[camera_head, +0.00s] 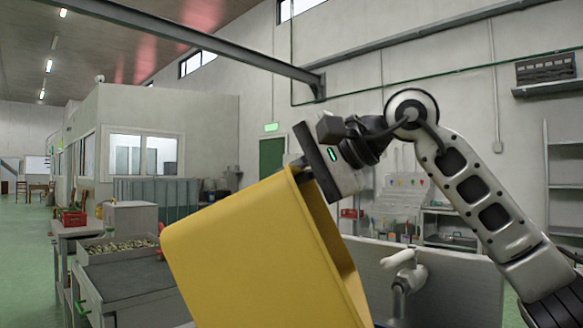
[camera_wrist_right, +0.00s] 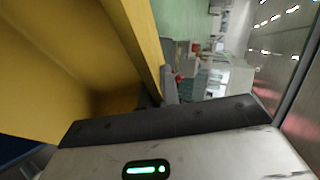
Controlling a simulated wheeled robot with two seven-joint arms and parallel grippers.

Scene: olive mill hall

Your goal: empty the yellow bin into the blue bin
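The yellow bin (camera_head: 250,250) is large in the front middle of the head view, held up and tilted. My right gripper (camera_head: 300,165) is shut on its upper rim, and the arm comes in from the right. In the right wrist view the yellow bin (camera_wrist_right: 60,60) fills the left side, and part of its inside shows with no contents visible there. A dark blue patch (camera_wrist_right: 14,150) lies at the lower left of the wrist view; I cannot tell whether it is the blue bin. My left gripper is out of view.
A dark-topped bench (camera_head: 130,283) with a tray of olives (camera_head: 115,248) stands at the left. A red crate (camera_head: 74,217) sits farther back. A grey panel with a white tap (camera_head: 405,272) is behind the bin at the right. Open green floor (camera_head: 25,250) lies far left.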

